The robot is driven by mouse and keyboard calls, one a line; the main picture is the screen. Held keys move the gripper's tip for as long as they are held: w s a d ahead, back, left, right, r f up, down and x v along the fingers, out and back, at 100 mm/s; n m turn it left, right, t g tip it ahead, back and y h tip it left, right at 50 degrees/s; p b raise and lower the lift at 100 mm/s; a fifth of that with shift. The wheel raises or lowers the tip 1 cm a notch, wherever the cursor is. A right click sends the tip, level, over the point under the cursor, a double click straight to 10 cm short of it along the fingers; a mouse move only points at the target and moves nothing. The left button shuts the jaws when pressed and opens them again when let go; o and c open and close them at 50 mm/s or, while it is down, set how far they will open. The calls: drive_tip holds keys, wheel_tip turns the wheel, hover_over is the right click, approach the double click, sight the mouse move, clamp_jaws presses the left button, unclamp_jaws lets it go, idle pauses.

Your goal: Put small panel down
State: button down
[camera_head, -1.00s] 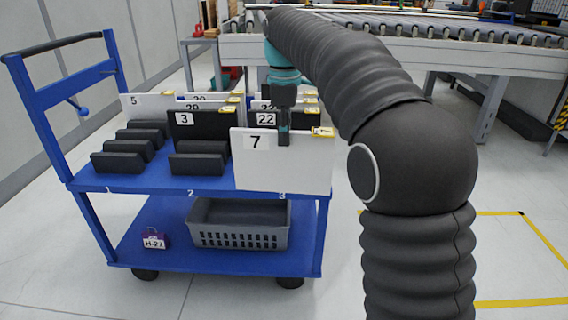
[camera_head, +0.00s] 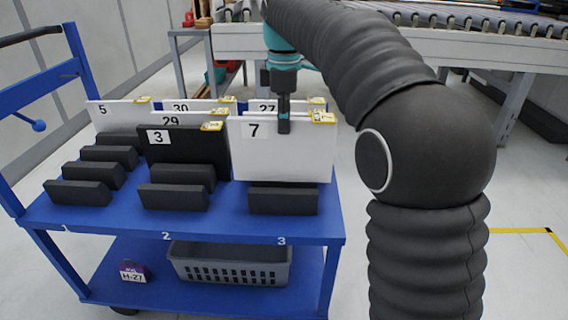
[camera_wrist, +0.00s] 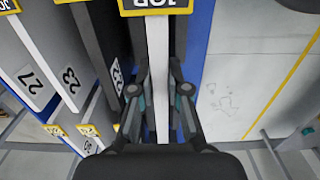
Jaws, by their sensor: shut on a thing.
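The small white panel numbered 7 (camera_head: 285,155) stands upright at the third column of the blue cart (camera_head: 200,225). My gripper (camera_head: 284,124) is shut on its top edge, beside the yellow label. The panel's lower edge appears just above or behind the front black block (camera_head: 283,199); I cannot tell whether it touches a slot. In the wrist view the panel (camera_wrist: 158,90) shows edge-on between the two fingers (camera_wrist: 157,88), with its yellow label at the top of the picture.
A black panel numbered 3 (camera_head: 184,152) stands close to the left, with white panels such as 5 (camera_head: 112,115) behind. Empty black blocks (camera_head: 77,193) fill the front left. A grey basket (camera_head: 230,272) sits on the lower shelf. A roller conveyor (camera_head: 460,20) stands behind.

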sight(282, 150)
drive_tip(key=shift+f+b, duration=0.6)
drive_tip(key=shift+f, duration=2.8)
drive_tip(key=c, duration=1.2)
unclamp_jaws()
drive_tip(key=shift+f, duration=0.1)
drive_tip(key=shift+o, duration=0.2)
